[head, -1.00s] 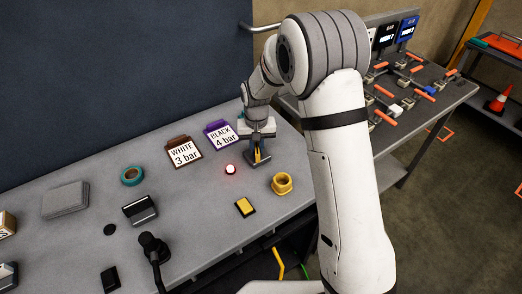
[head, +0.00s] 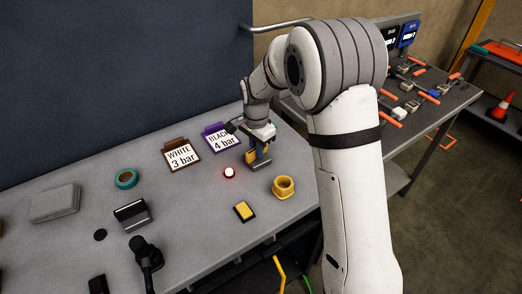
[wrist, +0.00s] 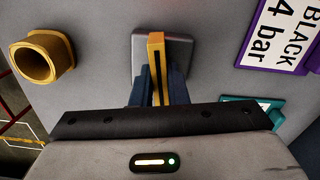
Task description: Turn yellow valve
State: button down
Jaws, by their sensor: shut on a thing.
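The yellow valve is a flat upright yellow handle (wrist: 156,60) with a dark slot, on a grey square base (wrist: 140,48). In the head view its yellow part (head: 251,155) shows under my gripper, partly hidden. My gripper (wrist: 157,82) is shut on the yellow handle, one dark blue finger on each side of it. In the head view my gripper (head: 258,143) is above the bench, tilted. The handle's lower end is hidden by my gripper in the wrist view.
A round lamp (head: 229,173) glows red-white on the bench beside the valve. A yellow cup-like ring (head: 283,187) and a yellow block (head: 244,211) lie nearer. Signs "BLACK 4 bar" (head: 221,138) and "WHITE 3 bar" (head: 182,156) stand close to its left.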

jog(key=shift+w+r+m, duration=0.2)
jog(key=shift+m, duration=0.9)
jog(key=c, duration=1.4)
grip_release()
jog(key=shift+f, duration=0.15)
jog(key=shift+c, duration=0.2)
jog(key=shift+b, duration=0.3)
notch_tip(320, 180, up, 8)
jog(key=shift+f+b, duration=0.15)
jog(key=shift+b, duration=0.2)
jog(key=shift+s, duration=0.1)
